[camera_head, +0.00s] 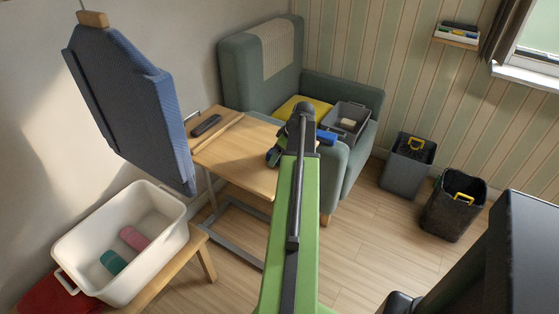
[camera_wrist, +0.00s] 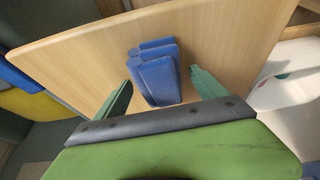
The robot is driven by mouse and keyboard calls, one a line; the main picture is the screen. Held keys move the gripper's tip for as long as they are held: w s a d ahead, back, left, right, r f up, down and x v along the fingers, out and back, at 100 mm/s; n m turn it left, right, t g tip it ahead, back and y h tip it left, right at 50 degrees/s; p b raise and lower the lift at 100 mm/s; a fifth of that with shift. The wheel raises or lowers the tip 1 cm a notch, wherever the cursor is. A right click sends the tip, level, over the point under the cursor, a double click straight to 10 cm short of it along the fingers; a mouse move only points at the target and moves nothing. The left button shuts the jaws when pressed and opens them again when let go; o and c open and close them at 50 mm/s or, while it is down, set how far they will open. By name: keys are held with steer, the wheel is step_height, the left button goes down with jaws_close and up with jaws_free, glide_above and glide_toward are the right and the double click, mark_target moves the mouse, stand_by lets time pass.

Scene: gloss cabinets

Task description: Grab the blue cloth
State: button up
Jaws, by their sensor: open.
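The blue cloth (camera_wrist: 158,75) shows in the wrist view as a folded, layered blue bundle on the light wooden table top (camera_wrist: 215,45). My gripper (camera_wrist: 162,85) is open, with one green finger on either side of the cloth. The cloth lies between and beyond the fingertips, and I see no clear contact. In the head view my gripper (camera_head: 273,157) is over the right part of the table (camera_head: 235,160). My arm hides most of the cloth there.
Another blue item (camera_head: 327,137) lies by the armchair (camera_head: 340,160), near a yellow cushion (camera_head: 300,107) and grey bin (camera_head: 345,117). A remote (camera_head: 207,125) is on the table. A white tub (camera_head: 95,245) stands front left; a blue ironing board (camera_head: 130,100) hangs above.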

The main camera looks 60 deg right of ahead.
steer(key=shift+f, duration=0.15)
steer(key=shift+c, duration=0.3)
steer(key=c, duration=1.4)
